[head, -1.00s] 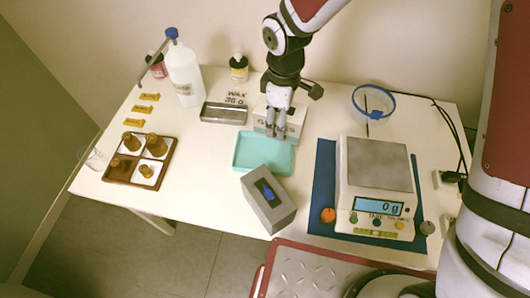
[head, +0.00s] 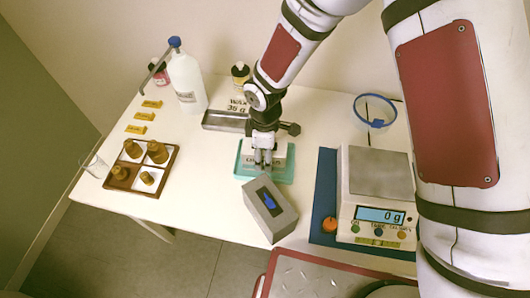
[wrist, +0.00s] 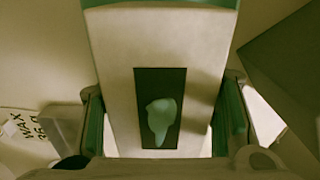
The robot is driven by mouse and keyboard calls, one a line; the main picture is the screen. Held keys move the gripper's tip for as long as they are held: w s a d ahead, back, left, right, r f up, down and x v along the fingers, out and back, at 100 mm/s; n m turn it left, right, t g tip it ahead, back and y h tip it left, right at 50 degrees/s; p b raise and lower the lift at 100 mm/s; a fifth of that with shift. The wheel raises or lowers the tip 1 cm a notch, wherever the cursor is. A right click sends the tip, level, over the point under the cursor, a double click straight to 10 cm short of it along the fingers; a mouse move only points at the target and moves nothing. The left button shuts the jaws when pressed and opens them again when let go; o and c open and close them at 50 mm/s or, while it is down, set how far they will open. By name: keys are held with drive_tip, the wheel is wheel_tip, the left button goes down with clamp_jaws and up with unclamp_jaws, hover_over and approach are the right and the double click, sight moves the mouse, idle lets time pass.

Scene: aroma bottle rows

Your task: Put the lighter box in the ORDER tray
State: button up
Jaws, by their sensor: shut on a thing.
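My gripper (head: 263,161) is shut on a pale box (head: 280,153), pointing down at the teal tray (head: 244,176). In the wrist view the box (wrist: 208,65) sits between both fingers and shows a dark window with a teal shape. The box is over the tray; whether it touches the tray floor I cannot tell. Any lettering on the tray is hidden or too small to read.
A scale (head: 379,175) reading 0 g stands on a blue mat (head: 326,183) to the right, its plate empty. An orange ball (head: 329,224) lies beside it. A metal pan (head: 224,120) and a white bottle (head: 187,82) stand behind; a compartment tray (head: 168,166) with brown bottles is left.

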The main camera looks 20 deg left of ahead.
drive_tip(key=shift+f, duration=0.2)
drive_tip(key=o, duration=1.5)
wheel_tip(320, 180, up, 12)
drive_tip(key=shift+r, duration=0.1)
